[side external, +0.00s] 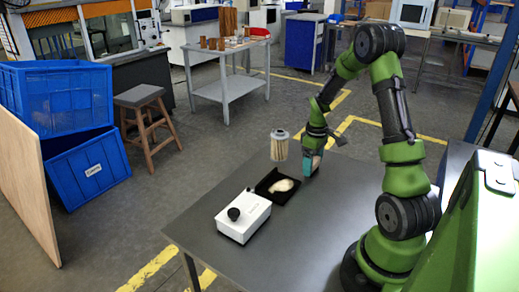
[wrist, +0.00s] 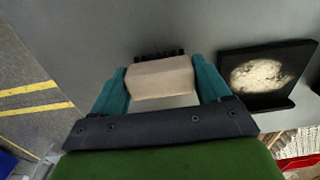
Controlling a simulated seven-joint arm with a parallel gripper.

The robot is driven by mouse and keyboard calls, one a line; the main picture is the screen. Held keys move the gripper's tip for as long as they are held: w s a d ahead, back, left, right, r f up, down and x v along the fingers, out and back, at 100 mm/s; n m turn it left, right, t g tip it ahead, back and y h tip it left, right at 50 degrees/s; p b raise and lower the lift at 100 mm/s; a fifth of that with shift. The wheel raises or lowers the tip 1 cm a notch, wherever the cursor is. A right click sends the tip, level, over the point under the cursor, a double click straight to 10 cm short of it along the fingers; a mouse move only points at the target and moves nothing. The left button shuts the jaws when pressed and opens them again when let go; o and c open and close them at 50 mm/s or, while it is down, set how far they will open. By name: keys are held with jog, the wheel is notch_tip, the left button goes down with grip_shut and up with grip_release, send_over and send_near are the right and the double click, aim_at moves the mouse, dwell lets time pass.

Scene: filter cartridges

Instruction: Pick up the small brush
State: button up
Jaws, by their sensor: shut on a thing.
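The small brush (wrist: 158,78) is a pale beige block with dark bristles showing at its far edge in the wrist view. My gripper (wrist: 162,88) is shut on it, with one teal finger on each side of the block. In the side view my gripper (side external: 312,163) is low at the far part of the dark table, just right of the black tray. The brush is mostly hidden there by the fingers. I cannot tell whether the bristles touch the table.
A black tray (side external: 264,192) with a pale powdery heap (side external: 284,185) lies left of my gripper. A pleated filter cartridge (side external: 279,147) is behind the tray; its support is unclear. A white box (side external: 243,218) with a black knob stands nearer. The table's front is clear.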

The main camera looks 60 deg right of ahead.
jog(key=r, duration=0.3)
jog(key=shift+s+a+r, duration=0.2)
jog(key=shift+r, duration=0.1)
jog(key=s+a, duration=0.7)
jog(key=s+a+r, duration=0.1)
jog(key=s+a, duration=0.2)
jog(key=s, duration=0.1)
jog(key=shift+s+a+r, duration=0.1)
jog(key=shift+s+a, duration=0.1)
jog(key=shift+a, duration=0.05)
